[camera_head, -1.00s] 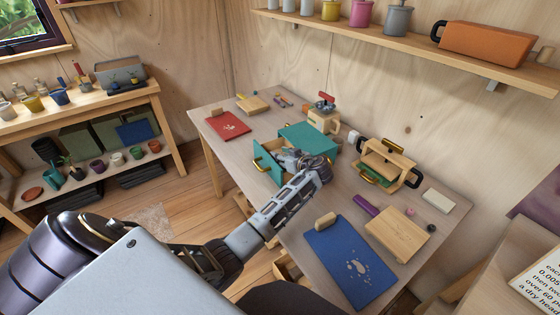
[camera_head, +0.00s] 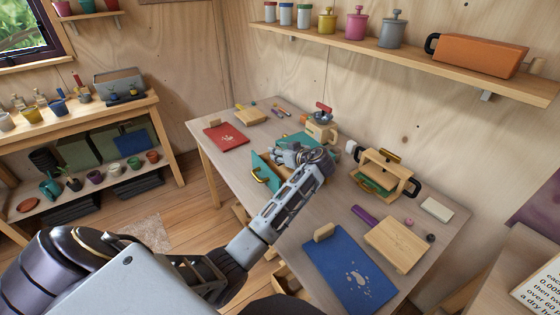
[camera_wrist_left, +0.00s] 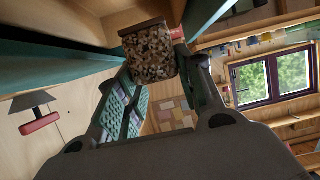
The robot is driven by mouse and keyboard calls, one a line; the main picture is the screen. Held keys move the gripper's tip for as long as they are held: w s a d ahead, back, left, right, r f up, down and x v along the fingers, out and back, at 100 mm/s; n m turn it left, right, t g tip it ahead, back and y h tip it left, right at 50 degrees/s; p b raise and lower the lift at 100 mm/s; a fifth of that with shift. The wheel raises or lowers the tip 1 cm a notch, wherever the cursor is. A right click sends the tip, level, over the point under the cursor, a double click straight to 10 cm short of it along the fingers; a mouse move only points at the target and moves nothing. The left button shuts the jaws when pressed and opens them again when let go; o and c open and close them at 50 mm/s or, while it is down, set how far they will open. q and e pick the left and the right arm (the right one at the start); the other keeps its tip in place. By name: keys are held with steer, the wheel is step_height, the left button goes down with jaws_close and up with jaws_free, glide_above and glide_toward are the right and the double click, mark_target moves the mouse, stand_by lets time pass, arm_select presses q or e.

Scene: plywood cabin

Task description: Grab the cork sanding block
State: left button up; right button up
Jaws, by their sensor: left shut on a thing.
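The cork sanding block (camera_wrist_left: 150,53) shows in the left wrist view as a speckled brown block between the fingertips. My left gripper (camera_wrist_left: 152,62) is shut on it. In the head view my left gripper (camera_head: 288,153) is just above the teal drawer box (camera_head: 292,137), and the cork block is hidden there by the gripper. The teal drawer front (camera_head: 262,171) with its brass handle stands pulled out at the near left of the box. My right gripper is not in view.
A wooden press-like frame (camera_head: 390,170) with black handles stands right of the gripper. A blue mat (camera_head: 350,268), a wooden board (camera_head: 400,244) and a purple cylinder (camera_head: 364,215) lie nearer. A red mat (camera_head: 227,138) lies at the far left of the table.

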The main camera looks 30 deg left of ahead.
arm_select(q)
steer(key=shift+r, duration=1.3)
